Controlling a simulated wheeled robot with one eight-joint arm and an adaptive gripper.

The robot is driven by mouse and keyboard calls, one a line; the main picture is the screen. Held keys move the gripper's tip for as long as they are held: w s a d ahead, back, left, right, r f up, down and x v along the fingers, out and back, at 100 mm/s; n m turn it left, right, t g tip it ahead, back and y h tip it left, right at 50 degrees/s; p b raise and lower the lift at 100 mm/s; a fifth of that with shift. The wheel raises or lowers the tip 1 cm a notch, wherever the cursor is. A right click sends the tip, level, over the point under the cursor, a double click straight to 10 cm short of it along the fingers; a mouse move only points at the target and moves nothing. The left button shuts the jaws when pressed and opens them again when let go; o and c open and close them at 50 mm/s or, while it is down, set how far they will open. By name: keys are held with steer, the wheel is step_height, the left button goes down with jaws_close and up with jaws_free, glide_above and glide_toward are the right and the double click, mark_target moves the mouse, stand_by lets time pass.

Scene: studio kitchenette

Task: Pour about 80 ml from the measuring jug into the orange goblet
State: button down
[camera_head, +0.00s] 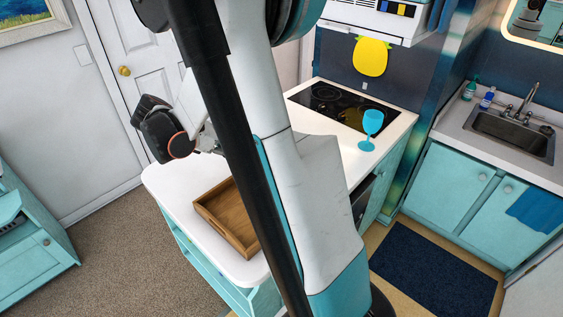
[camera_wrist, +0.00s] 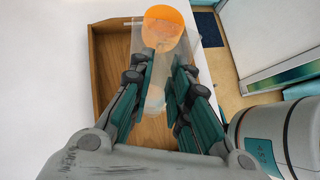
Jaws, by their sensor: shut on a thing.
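In the wrist view, my gripper (camera_wrist: 165,68) is shut on a clear, see-through thing, which I take to be the measuring jug (camera_wrist: 161,76). Its edges are faint, and I cannot read any markings or tell its liquid level. The orange goblet (camera_wrist: 163,16) shows its orange bowl at the top of the wrist view, just beyond the fingertips and partly overlapped by the clear jug. I cannot tell whether they touch. In the head view my arm hides the gripper, the jug and the orange goblet.
A wooden tray (camera_head: 212,215) lies on the white counter (camera_head: 170,183); it also shows under my gripper in the wrist view (camera_wrist: 103,75). A blue goblet (camera_head: 371,124) stands by the black cooktop (camera_head: 325,97). Counter left of the tray is clear. A sink (camera_head: 512,133) is at the right.

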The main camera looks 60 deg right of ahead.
steer(key=shift+w+a+f+b, duration=0.25)
steer(key=shift+a+f+b, duration=0.1)
steer(key=shift+f+b, duration=0.3)
steer(key=shift+h+b, duration=0.3)
steer(key=shift+h, duration=0.1)
steer(key=shift+a, duration=0.1)
stand_by(0.8)
